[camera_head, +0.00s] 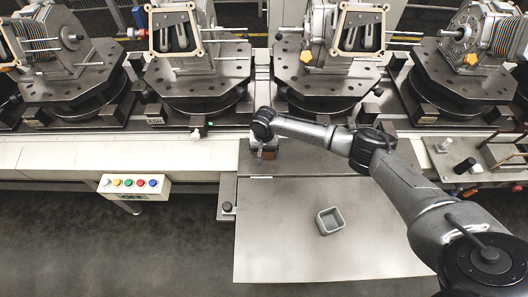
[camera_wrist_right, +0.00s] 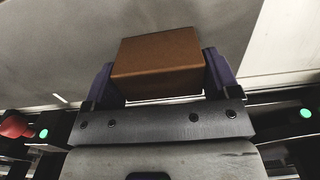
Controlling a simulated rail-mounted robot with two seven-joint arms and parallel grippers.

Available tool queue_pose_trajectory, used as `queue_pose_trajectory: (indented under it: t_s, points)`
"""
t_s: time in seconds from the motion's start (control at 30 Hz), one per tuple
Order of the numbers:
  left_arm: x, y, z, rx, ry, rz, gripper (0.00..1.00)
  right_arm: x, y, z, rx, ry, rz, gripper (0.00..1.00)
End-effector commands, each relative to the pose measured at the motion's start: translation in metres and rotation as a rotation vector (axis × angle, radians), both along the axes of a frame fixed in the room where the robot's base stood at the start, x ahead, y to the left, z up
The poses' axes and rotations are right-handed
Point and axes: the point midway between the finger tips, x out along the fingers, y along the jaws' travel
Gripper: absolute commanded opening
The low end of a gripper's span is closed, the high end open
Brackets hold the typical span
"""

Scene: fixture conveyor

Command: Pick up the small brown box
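The small brown box (camera_wrist_right: 158,60) sits between the two dark blue-grey fingers of my right gripper (camera_wrist_right: 165,75) in the right wrist view. The fingers lie against its left and right sides with no gap that I can see. The gripper points down and partly hides the box. I cannot tell whether the box rests on the table or is just above it. My left gripper is not in view.
A small grey open container (camera_head: 330,221) stands on the grey table (camera_head: 280,240), whose front and left are clear. Behind is a conveyor with several dark fixtures (camera_head: 200,85) bearing machine parts. A button panel (camera_head: 133,185) stands left of the table.

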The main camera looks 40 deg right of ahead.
Motion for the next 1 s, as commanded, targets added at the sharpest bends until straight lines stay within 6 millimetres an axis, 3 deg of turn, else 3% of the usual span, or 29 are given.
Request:
queue_pose_trajectory:
  t_s: [0.27, 0.63, 0.9, 1.0]
  points:
    - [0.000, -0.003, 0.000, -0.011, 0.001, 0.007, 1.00, 0.000, 0.000, 0.000, 0.000, 0.000, 0.000, 0.55]
    - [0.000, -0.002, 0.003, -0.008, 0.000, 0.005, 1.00, 0.000, 0.000, 0.007, 0.000, 0.000, 0.000, 0.55]
    - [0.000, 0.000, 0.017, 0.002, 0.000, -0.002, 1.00, 0.000, -0.001, 0.043, 0.000, -0.003, 0.000, 0.55]
    - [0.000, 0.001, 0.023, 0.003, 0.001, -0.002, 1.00, -0.015, -0.009, 0.053, -0.002, 0.001, 0.000, 0.55]
